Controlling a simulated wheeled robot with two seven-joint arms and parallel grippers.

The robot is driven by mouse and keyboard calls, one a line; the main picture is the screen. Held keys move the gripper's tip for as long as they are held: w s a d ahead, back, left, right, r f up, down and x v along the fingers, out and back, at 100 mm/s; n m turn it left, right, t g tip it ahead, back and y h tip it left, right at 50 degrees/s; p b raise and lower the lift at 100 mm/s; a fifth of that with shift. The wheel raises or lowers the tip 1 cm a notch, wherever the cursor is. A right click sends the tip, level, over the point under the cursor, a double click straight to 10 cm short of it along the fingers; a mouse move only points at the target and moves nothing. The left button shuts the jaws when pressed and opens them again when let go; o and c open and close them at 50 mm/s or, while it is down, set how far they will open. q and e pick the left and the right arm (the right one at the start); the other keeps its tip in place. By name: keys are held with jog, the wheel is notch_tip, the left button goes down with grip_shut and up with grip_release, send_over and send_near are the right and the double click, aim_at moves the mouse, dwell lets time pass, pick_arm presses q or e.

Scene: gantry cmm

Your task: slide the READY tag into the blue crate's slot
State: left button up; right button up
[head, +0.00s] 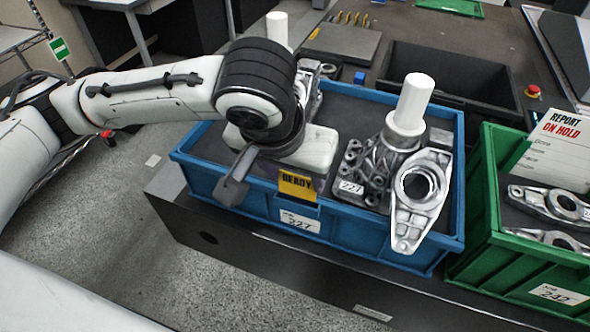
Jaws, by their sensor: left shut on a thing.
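The READY tag (297,187) is yellow with dark lettering and stands at the front wall of the blue crate (385,240), above a white 227 label. Its lower edge is at the blue holder on that wall; I cannot tell how deep it sits in the slot. My left gripper (262,175) reaches over the crate's front left. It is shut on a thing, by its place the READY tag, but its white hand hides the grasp. One dark grey finger shows left of the tag, in front of the wall. My right gripper is not in view.
Metal castings (420,190) and a white cylinder (412,103) fill the crate's right half. A green crate (485,215) with a REPORT ON HOLD card (558,140) stands at right. A black bin (455,80) and a red button (533,90) lie behind.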

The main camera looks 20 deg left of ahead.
aim_at(297, 189)
pick_arm(q)
jog(key=shift+f, duration=0.35)
jog(key=shift+f, duration=0.15)
dwell(0.4)
jog(key=shift+f, duration=0.4)
jog(key=shift+f, duration=0.3)
dwell(0.3)
jog(key=shift+f, duration=0.35)
jog(key=o, duration=1.3)
jog(key=shift+o, duration=0.2)
jog(key=shift+r+p, duration=0.15)
jog(key=shift+p, duration=0.2)
